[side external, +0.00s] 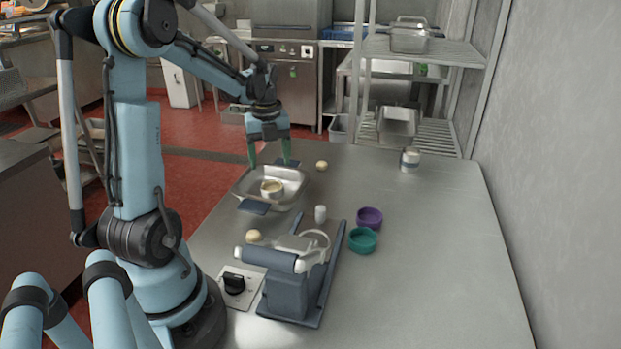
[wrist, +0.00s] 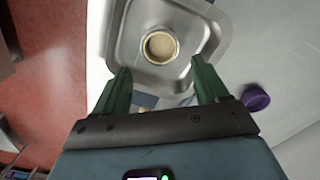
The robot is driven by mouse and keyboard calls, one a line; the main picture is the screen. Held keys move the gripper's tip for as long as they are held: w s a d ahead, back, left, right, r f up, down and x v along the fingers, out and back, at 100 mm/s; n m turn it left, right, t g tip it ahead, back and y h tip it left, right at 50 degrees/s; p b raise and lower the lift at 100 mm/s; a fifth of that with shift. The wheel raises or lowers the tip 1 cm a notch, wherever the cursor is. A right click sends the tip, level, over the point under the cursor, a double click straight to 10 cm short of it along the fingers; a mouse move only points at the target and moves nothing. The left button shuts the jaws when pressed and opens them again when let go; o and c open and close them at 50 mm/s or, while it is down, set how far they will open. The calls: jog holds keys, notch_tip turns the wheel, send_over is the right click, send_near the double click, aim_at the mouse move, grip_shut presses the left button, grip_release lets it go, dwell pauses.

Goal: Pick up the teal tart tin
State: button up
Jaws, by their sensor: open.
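The teal tart tin (side external: 362,240) is a shallow round tin on the steel table, right of the grey mixer-like machine. It touches or nearly touches a purple tin (side external: 369,217) just behind it. My gripper (side external: 270,163) is open and empty above the metal pan (side external: 298,186), well to the left of and behind the teal tin. In the wrist view, my green fingers (wrist: 160,80) are spread apart near the pan's edge. The purple tin (wrist: 256,97) shows there at the right; I cannot make out the teal tin in that view.
A small round tin with pale filling (side external: 272,187) sits in the pan. The machine (side external: 295,270) and a knob box (side external: 238,285) stand in front. A white cup (side external: 320,213), pale balls (side external: 321,165) and a jar (side external: 410,159) are around. The table's right side is clear.

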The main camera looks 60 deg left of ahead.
notch_tip(320, 180, up, 3)
jog(key=n, duration=2.2)
send_over(365, 242)
notch_tip(365, 242, down, 11)
jog(key=shift+c, duration=0.3)
jog(key=c, duration=0.7)
